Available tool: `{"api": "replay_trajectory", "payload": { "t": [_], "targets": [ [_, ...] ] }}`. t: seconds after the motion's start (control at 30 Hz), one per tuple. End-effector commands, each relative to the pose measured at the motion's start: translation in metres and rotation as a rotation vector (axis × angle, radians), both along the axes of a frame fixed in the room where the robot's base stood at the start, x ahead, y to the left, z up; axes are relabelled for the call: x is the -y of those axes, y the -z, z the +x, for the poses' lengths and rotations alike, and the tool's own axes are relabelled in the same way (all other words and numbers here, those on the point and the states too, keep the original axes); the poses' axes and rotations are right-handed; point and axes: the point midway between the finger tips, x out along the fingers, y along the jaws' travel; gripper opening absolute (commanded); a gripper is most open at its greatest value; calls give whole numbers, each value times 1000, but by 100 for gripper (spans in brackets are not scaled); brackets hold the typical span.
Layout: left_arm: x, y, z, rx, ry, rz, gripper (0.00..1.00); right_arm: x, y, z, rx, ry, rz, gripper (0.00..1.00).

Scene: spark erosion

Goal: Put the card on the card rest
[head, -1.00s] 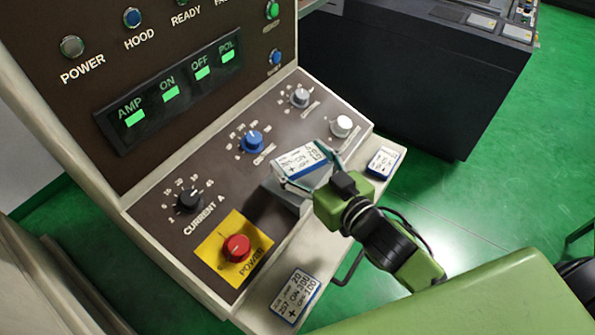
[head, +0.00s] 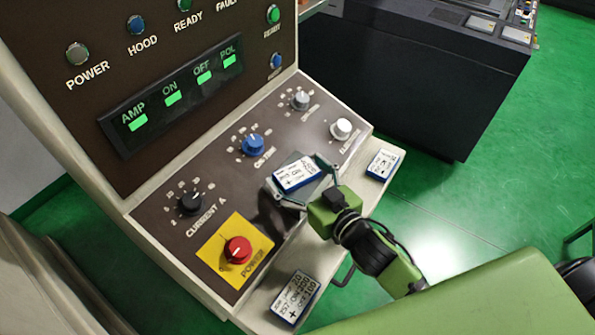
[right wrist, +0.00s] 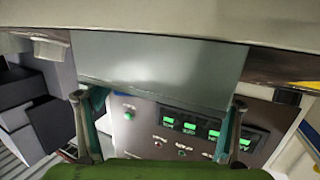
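The card (head: 297,174), white with dark print and a blue edge, lies on the grey card rest (head: 290,204) in the middle of the console's sloped panel. My right gripper (head: 300,179) is at the rest, with one finger on each side of the card. The fingers stand apart and look clear of the card's edges. In the right wrist view the open fingers (right wrist: 157,102) frame a plain grey surface; the card's printed face does not show there. The lower part of the rest is partly hidden by the gripper. My left gripper is not in view.
Two similar cards lie on the console's front ledge, one near (head: 295,297) and one far (head: 385,164). A red power button (head: 238,250) and several knobs, including a blue one (head: 253,144), stand near the rest. A dark cabinet (head: 430,80) stands behind.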

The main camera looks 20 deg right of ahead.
Motion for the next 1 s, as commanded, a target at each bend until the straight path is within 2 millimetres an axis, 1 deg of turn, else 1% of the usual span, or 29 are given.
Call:
{"api": "replay_trajectory", "payload": {
  "t": [0.27, 0.37, 0.47, 0.57, 0.8, 1.0],
  "targets": [
    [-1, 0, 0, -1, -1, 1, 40, 0, -1, 0, 0, 0, -1, 86],
    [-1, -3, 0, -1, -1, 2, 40, 0, -5, 0, 1, -1, -1, 86],
    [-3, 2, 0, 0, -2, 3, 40, 2, -2, -9, -1, -1, 0, 86],
    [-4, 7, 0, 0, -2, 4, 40, 6, -3, -24, -2, 0, -1, 86],
    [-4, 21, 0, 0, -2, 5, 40, 18, -9, -66, -3, 0, 0, 86],
    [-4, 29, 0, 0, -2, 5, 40, 26, -15, -94, -2, 0, 0, 86]
  ]
}}
